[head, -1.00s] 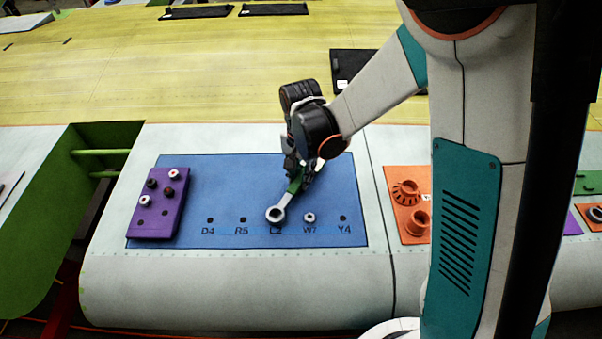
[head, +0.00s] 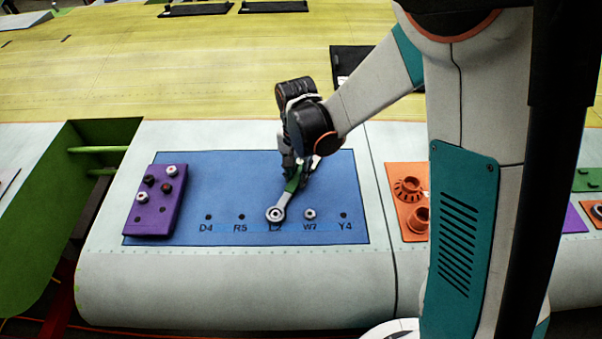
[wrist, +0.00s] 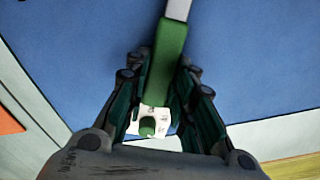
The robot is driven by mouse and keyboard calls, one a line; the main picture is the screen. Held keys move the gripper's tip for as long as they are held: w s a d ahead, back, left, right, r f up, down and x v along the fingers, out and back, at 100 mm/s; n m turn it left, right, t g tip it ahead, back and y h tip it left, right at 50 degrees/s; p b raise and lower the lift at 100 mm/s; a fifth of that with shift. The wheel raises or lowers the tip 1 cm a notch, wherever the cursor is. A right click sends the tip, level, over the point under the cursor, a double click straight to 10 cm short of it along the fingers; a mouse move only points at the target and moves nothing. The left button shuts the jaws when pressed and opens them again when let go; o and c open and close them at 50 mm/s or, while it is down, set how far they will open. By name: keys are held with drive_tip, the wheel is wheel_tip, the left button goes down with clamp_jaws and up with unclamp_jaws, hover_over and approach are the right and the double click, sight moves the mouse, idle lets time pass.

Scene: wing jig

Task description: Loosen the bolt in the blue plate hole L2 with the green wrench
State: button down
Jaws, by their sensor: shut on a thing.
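The blue plate (head: 190,228) lies on the pale wing panel, with a row of holes labelled D4, R5, L2, W7 and Y4. The green wrench (head: 292,185) has a green handle and a grey ring end. Its ring end sits around the bolt (head: 275,214) at L2, whose head shows inside the ring.
Another bolt (head: 310,214) stands in hole W7, close to the right of the wrench. A purple block (head: 153,215) with several bolts lies on the plate's left. An orange plate (head: 410,226) with orange parts is to the right.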

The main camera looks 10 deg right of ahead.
sight(273, 176)
drive_tip(key=shift+w+a+n, duration=0.4)
drive_tip(key=shift+a+n, duration=0.4)
drive_tip(key=shift+w+a+r+n+b, duration=0.1)
drive_tip(key=shift+w+a+n+b, duration=0.15)
drive_tip(key=shift+a+n, duration=0.4)
drive_tip(key=shift+w+a+r+n+b, duration=0.1)
drive_tip(key=shift+w+a+n+b, duration=0.1)
drive_tip(key=shift+a+n, duration=0.4)
drive_tip(key=shift+w+a+n, duration=0.1)
drive_tip(key=shift+a+n, duration=1.05)
drive_tip(key=shift+a, duration=0.2)
drive_tip(key=shift+r, duration=0.1)
drive_tip(key=shift+a+n+b, duration=0.5)
drive_tip(key=shift+a+n, duration=0.4)
drive_tip(key=shift+a, duration=0.2)
